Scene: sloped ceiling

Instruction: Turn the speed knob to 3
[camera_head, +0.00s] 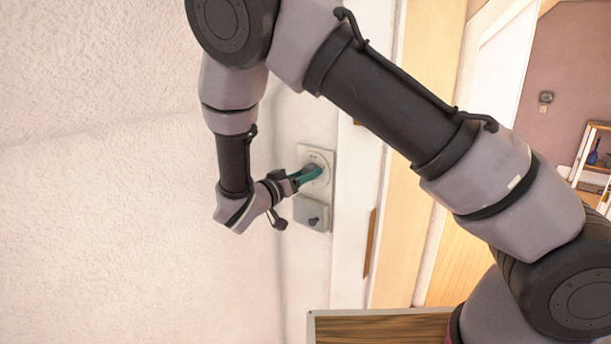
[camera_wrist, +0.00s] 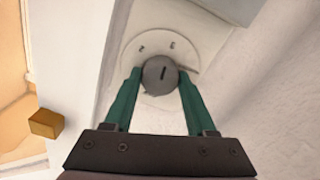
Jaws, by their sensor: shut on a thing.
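The speed knob (camera_wrist: 160,76) is a round grey knob with a short dark line on its face, tilted slightly from upright in the wrist view. It sits on a pale round dial (camera_wrist: 188,50) with small marks above the knob that are too blurred to read surely. My gripper (camera_wrist: 160,82) has its two teal fingers shut on the knob, one on each side. In the head view, my gripper (camera_head: 308,174) reaches the upper wall plate (camera_head: 327,158) from the left; there its fingers hide most of the knob.
A wood-topped surface (camera_head: 380,328) is at the bottom. The textured wall (camera_head: 100,220) at left is bare.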

